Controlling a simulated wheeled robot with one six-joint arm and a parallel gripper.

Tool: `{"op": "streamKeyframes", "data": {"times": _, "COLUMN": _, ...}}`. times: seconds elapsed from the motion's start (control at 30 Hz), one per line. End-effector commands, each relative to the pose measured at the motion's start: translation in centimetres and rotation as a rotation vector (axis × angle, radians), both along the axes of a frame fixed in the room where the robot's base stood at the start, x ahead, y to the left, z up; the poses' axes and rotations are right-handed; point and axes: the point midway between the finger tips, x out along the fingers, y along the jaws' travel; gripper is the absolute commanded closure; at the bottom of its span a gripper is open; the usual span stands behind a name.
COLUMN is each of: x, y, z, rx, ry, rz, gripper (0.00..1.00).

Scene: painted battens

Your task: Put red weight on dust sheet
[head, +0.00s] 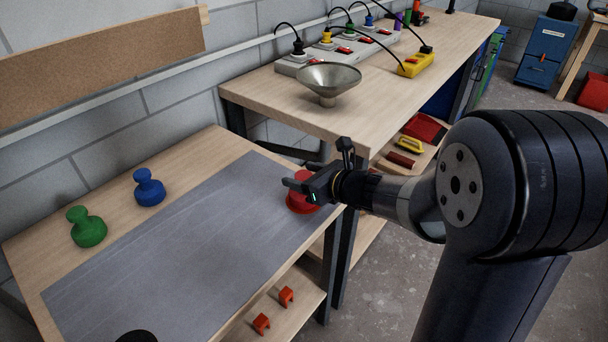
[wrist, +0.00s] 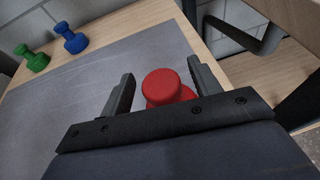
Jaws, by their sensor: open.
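The red weight (head: 301,201) stands upright on the right end of the grey dust sheet (head: 170,245), partly hidden behind my gripper in the head view. My gripper (head: 308,182) is open there. In the wrist view, the red weight (wrist: 163,87) shows its round top between the two open fingers (wrist: 160,90), with a gap on the left; the right finger is close to it, and I cannot tell if it touches. The dust sheet also shows in the wrist view (wrist: 90,85).
A blue weight (head: 149,188) and a green weight (head: 86,228) stand on bare wood behind the sheet. A second bench with a metal funnel (head: 328,82) and a power strip (head: 340,52) is beyond. Orange clips (head: 286,296) lie on a lower shelf. The sheet's middle is clear.

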Motion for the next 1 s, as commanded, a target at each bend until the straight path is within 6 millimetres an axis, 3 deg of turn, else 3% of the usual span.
{"op": "streamKeyframes", "data": {"times": 0.5, "x": -6.5, "y": -6.7, "z": 3.6, "rx": 0.000, "ry": -0.001, "rz": -0.004, "gripper": 0.41}}
{"op": "streamKeyframes", "data": {"times": 0.7, "x": -7.6, "y": -7.9, "z": 4.1, "rx": 0.000, "ry": 0.000, "rz": -0.002, "gripper": 0.41}}
{"op": "streamKeyframes", "data": {"times": 1.0, "x": -7.9, "y": -8.1, "z": 4.2, "rx": 0.000, "ry": 0.000, "rz": 0.000, "gripper": 0.41}}
